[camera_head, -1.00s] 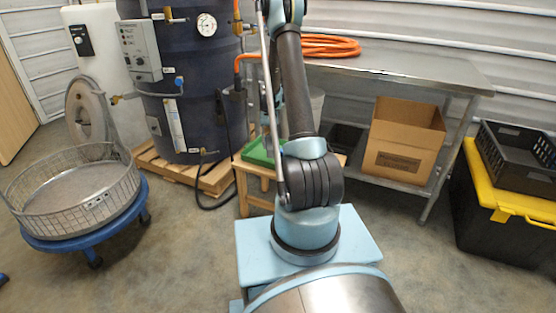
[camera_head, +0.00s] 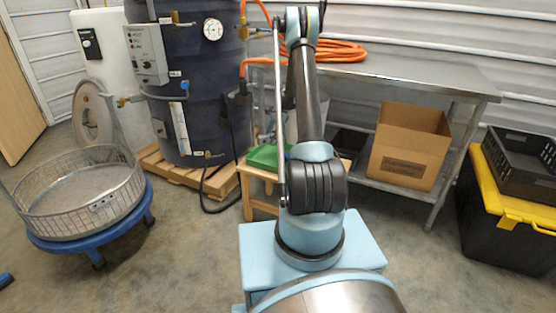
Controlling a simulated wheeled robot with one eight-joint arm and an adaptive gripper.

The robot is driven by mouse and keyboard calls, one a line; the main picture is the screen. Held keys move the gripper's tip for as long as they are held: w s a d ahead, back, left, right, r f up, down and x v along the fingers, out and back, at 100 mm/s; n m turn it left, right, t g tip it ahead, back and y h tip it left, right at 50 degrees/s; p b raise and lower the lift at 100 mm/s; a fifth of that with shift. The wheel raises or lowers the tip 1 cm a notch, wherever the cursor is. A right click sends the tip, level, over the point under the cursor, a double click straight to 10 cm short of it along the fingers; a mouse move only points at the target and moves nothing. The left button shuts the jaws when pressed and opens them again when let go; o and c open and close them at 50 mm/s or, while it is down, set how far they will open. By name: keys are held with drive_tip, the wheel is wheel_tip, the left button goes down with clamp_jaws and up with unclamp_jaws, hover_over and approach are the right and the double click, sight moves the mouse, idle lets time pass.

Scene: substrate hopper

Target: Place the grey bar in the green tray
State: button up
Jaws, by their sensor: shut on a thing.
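The green tray (camera_head: 262,157) sits on a small wooden stand behind my arm. Only its left part shows, and my arm hides the rest. My arm rises in the middle of the head view and bends over at the top. My gripper cannot be made out, as the far part of the arm is behind the near links. I cannot make out the grey bar in this view.
The wooden stand (camera_head: 262,177) is beside a dark blue tank (camera_head: 205,95) on a pallet (camera_head: 190,172). A metal bench (camera_head: 410,72) with an orange hose (camera_head: 340,50) stands behind. A cardboard box (camera_head: 408,155) is on its lower shelf. A wire basket (camera_head: 80,195) is left.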

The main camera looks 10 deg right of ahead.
wheel_tip(320, 180, down, 9)
drive_tip(key=shift+f, duration=0.2)
idle(0.3)
drive_tip(key=o, duration=1.2)
drive_tip(key=shift+c, duration=0.2)
